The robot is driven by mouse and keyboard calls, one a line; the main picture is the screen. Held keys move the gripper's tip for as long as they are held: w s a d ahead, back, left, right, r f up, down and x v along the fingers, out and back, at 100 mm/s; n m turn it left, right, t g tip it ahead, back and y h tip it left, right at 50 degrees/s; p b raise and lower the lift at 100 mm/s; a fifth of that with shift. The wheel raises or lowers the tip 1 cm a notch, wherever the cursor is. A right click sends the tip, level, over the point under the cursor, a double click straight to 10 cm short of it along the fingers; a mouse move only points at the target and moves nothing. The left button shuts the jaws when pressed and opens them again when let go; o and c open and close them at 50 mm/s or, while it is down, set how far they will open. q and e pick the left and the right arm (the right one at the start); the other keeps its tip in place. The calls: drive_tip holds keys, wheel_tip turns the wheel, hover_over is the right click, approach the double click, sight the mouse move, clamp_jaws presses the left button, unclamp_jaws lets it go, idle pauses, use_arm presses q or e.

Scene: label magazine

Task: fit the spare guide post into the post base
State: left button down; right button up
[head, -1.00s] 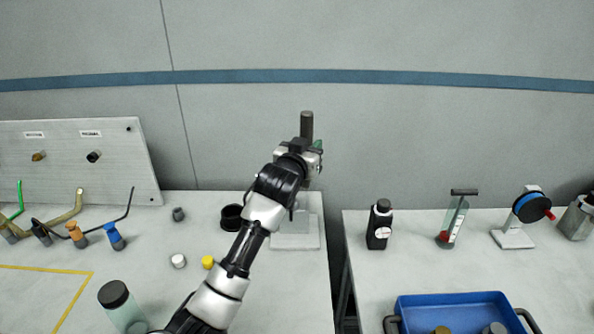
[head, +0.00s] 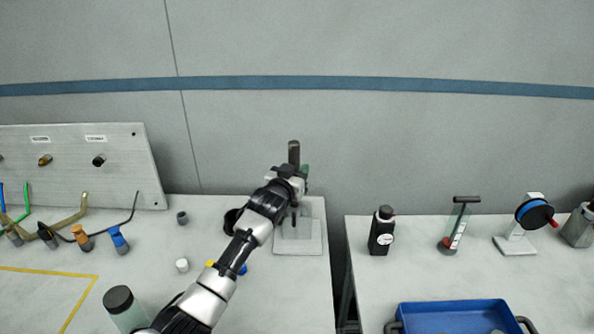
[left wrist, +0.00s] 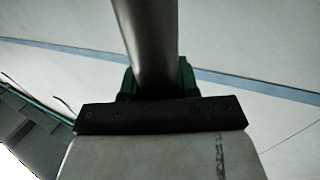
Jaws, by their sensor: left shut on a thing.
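The spare guide post (head: 294,152) is a dark grey cylinder held upright, its top end standing above my left gripper (head: 298,172). In the left wrist view the post (left wrist: 150,45) rises between the green finger pads, and my left gripper (left wrist: 156,88) is shut on it. What looks like the post base (head: 312,243) is a light grey block on a flat plate at the table's back right. My left gripper and the post are over it. My arm covers part of the base, and I cannot tell whether the post's lower end touches it. My right gripper is not in view.
A black ring-shaped thing (head: 231,220) lies left of the base, partly behind my arm. A white cap (head: 182,265) and a grey-lidded jar (head: 122,305) stand nearer. A gap separates this table from the right one, which holds a black bottle (head: 381,232) and a blue tray (head: 452,310).

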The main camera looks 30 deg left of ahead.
use_arm(q)
drive_tip(key=shift+f, duration=0.1)
drive_tip(key=shift+f, duration=0.5)
drive_tip(key=c, duration=0.8)
unclamp_jaws()
drive_tip(key=shift+s+r, duration=0.3)
drive_tip(key=shift+r, duration=0.25)
drive_tip(key=s, duration=0.7)
drive_tip(key=s+b, duration=0.1)
drive_tip(key=s, duration=0.3)
drive_tip(key=shift+s+d+r, duration=0.1)
drive_tip(key=shift+s+d, duration=0.1)
drive_tip(key=shift+d, duration=0.1)
